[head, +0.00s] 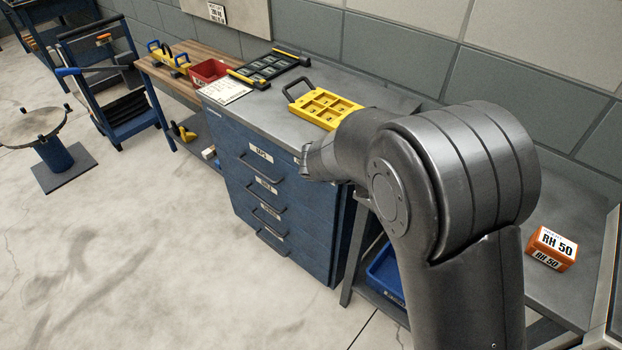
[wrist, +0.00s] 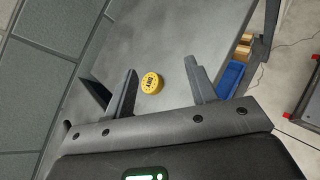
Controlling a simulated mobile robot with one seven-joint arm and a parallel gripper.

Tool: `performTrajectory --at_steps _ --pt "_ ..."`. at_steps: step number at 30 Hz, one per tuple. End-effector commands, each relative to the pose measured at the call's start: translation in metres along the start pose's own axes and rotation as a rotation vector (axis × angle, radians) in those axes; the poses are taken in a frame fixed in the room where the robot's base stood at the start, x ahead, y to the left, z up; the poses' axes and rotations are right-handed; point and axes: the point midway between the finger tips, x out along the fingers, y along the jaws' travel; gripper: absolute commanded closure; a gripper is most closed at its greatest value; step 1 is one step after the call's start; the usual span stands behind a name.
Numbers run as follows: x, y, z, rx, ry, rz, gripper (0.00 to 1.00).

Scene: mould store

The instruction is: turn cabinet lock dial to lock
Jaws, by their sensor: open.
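The blue drawer cabinet (head: 285,195) stands in the middle of the head view, with a grey top and several labelled drawers, all apparently closed. I cannot make out a lock dial on its visible faces; my arm covers its right part. My gripper (wrist: 161,66) is open and empty in the wrist view, its two fingers well apart. A round yellow thing with dark markings (wrist: 151,84) shows between the fingers, apparently on a grey bench top beyond them and not touched. I cannot tell whether it is the dial. In the head view my arm hides most of the gripper.
On the cabinet top are a yellow case (head: 325,108), a black tray (head: 270,68) and a paper sheet (head: 224,91). An orange RH 50 box (head: 551,248) sits on the right bench. A blue bin (head: 386,275) is below. The floor at left front is clear.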

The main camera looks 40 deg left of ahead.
Motion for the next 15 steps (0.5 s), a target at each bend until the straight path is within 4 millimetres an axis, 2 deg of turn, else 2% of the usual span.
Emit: performTrajectory --at_steps 1,5,9,12,15 --pt "-0.015 0.006 -0.028 -0.067 -0.022 0.062 0.48" --pt "-0.052 0.017 -0.090 -0.216 -0.087 0.223 0.48" --pt "-0.098 0.018 -0.157 -0.360 -0.160 0.403 0.48" --pt "-0.128 0.012 -0.199 -0.443 -0.210 0.522 0.48" --pt "-0.153 0.004 -0.232 -0.502 -0.249 0.617 0.48"
